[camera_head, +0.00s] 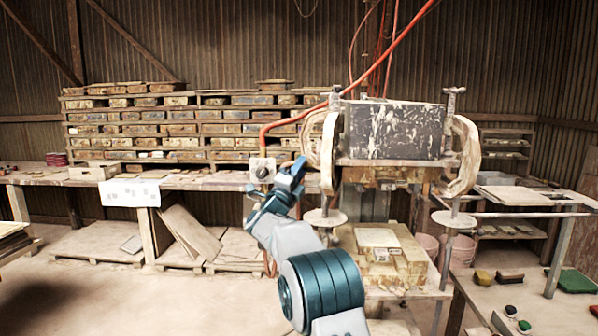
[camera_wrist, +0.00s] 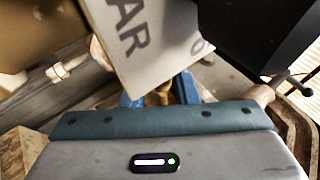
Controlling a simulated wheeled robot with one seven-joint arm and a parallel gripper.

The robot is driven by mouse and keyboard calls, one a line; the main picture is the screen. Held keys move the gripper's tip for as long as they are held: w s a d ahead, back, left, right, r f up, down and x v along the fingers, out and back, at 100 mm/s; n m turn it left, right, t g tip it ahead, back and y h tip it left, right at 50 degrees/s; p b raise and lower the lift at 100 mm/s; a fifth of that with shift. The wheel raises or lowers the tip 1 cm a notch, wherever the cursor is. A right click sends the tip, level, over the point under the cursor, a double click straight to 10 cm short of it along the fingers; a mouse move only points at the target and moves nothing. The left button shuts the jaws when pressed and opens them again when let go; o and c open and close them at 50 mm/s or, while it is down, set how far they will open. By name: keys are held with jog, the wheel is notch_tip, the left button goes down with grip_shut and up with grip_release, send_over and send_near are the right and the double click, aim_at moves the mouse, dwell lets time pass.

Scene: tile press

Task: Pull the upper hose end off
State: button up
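A red hose (camera_head: 387,59) comes down from the top right in the head view, bends behind the press and drops to a small pale box with a dark knob (camera_head: 262,170). My gripper (camera_head: 291,171) is just right of this box, with blue fingers pointing up. In the wrist view, my gripper (camera_wrist: 160,92) has its two blue fingers apart, with a small brass-coloured piece (camera_wrist: 161,96) between them. I cannot tell whether they touch it. A pale plate lettered "AR" (camera_wrist: 140,38) partly hides the fingertips. The hose end cannot be made out clearly.
The tile press (camera_head: 394,131), with a dark block and worn side arms, stands right of my gripper. A long bench (camera_head: 215,181) runs behind, with racks of stacked tiles (camera_head: 187,116) at the back. A table with brushes (camera_head: 512,290) is at the lower right.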

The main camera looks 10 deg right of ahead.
jog(key=s+a+f+b, duration=0.2)
jog(key=s+a+b, duration=0.4)
jog(key=s+a, duration=0.5)
jog(key=shift+s+a+f+b, duration=0.25)
jog(key=shift+s+f+b, duration=0.1)
jog(key=shift+s, duration=0.15)
jog(key=shift+r, duration=0.1)
